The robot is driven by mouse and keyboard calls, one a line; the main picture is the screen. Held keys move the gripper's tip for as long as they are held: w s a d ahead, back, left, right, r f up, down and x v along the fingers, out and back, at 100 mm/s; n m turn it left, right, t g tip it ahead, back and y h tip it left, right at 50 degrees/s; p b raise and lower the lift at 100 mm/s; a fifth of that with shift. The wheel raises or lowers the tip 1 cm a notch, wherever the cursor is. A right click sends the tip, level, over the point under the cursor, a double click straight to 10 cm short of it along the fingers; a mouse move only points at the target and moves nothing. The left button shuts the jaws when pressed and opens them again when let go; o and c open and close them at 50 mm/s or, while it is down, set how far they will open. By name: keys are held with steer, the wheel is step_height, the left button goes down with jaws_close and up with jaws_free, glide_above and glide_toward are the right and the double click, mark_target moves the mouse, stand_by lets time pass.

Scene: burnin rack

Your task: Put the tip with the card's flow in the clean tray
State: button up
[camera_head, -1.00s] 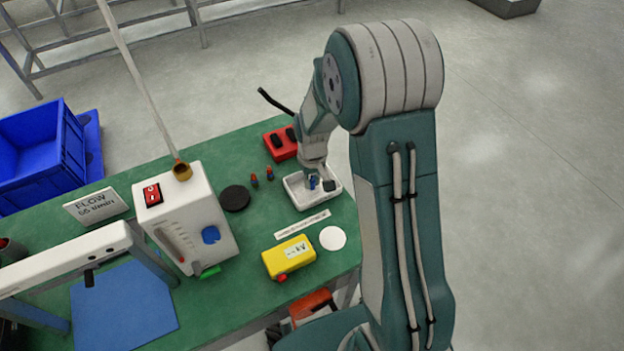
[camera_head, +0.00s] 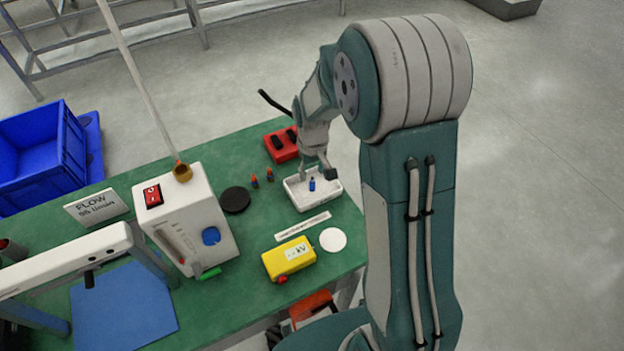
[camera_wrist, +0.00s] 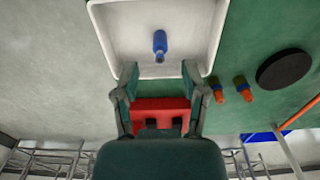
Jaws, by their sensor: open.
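A blue tip (camera_head: 312,185) is inside the white tray (camera_head: 298,201), apart from its walls; the wrist view also shows the blue tip (camera_wrist: 160,45) in the tray (camera_wrist: 108,30). My gripper (camera_head: 316,172) is above the tray's far side, open and empty. In the wrist view its fingers (camera_wrist: 158,78) are spread, apart from the tip. Two tips with orange and dark parts (camera_head: 254,181) (camera_head: 270,174) stand on the green bench left of the tray. The card (camera_head: 97,207) reads FLOW with a line below, perhaps 55 l/min.
A red block with black pieces (camera_head: 281,146) lies behind the tray. A black disc (camera_head: 235,199), a white box with a gauge (camera_head: 195,225), a yellow meter (camera_head: 289,258), a white disc (camera_head: 333,239) and a label strip (camera_head: 303,226) are on the bench (camera_head: 240,255).

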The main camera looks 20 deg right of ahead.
mark_target(312, 178)
steer(key=s+r+m+t, duration=0.1)
steer(key=s+r, duration=0.4)
steer(key=r, duration=0.4)
steer(key=s+r+t, duration=0.2)
steer(key=s+r, duration=0.3)
steer(key=r, duration=0.5)
steer(key=s+r+m+t, duration=0.1)
steer(key=s+r+t, duration=0.1)
steer(key=s, duration=1)
steer(key=shift+a+r+t, duration=0.2)
steer(key=shift+r+t, duration=0.1)
steer(key=shift+r, duration=0.3)
steer(key=shift+w, duration=0.1)
